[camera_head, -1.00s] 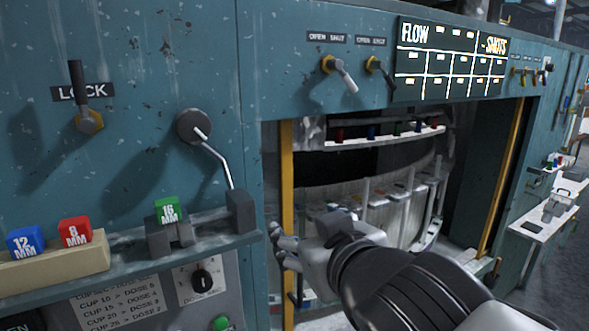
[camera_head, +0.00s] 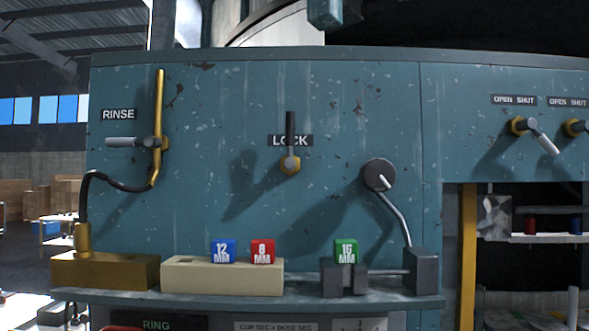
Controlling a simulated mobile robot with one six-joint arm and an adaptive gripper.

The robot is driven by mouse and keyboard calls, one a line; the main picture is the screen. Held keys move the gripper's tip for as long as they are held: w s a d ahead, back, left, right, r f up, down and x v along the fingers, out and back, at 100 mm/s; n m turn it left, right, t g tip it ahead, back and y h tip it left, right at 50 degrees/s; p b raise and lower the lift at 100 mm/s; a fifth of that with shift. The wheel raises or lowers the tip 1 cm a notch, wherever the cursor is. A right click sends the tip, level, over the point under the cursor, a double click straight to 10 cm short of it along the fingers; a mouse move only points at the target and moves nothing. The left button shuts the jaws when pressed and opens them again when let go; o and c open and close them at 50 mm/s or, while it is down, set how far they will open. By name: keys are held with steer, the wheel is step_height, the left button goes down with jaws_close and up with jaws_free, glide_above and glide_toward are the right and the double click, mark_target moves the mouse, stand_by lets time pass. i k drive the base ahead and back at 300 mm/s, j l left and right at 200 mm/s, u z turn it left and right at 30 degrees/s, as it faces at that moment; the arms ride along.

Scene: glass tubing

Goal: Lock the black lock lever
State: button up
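Nothing touches the lever. My gripper is out of view now, so its state does not show.
A shelf (camera_head: 250,300) juts out below, bearing a cream block (camera_head: 180,277) with blue and red cubes, a green cube (camera_head: 346,251) and a dark clamp. A cranked rod (camera_head: 395,215) is right of the lever; a rinse pipe (camera_head: 159,105) is left. The panel around the lever is clear.

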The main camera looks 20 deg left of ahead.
mark_target(289, 164)
steer(key=u, duration=1.25)
